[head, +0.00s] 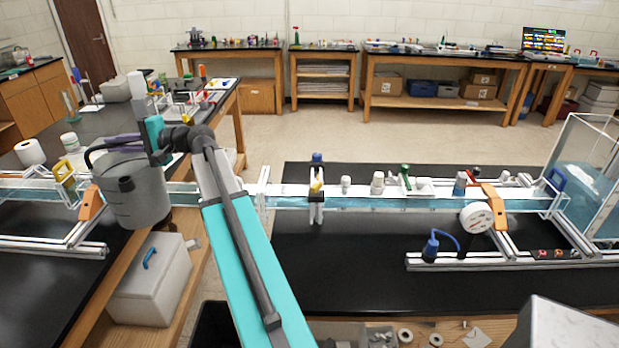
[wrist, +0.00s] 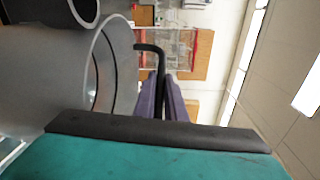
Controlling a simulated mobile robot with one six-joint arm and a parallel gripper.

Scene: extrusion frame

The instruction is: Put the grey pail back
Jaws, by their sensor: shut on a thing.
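The grey pail (head: 136,192) is at the left in the head view, roughly upright, in front of the water channel at the inner edge of the left black bench. Its thin black handle (head: 90,151) rises over the rim. My gripper (head: 116,141) is just above the rim, with its purple fingers shut on the handle. In the wrist view the pail's open mouth (wrist: 93,80) is at the left, and the black handle (wrist: 148,47) passes between the fingers (wrist: 166,98). I cannot tell whether the pail's bottom touches anything.
The clear channel (head: 340,203) runs across between the benches. An orange bracket (head: 91,203) and yellow clamp (head: 64,174) stand left of the pail. A white box (head: 150,278) with a blue handle is below. The right bench's black top (head: 330,260) has free room.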

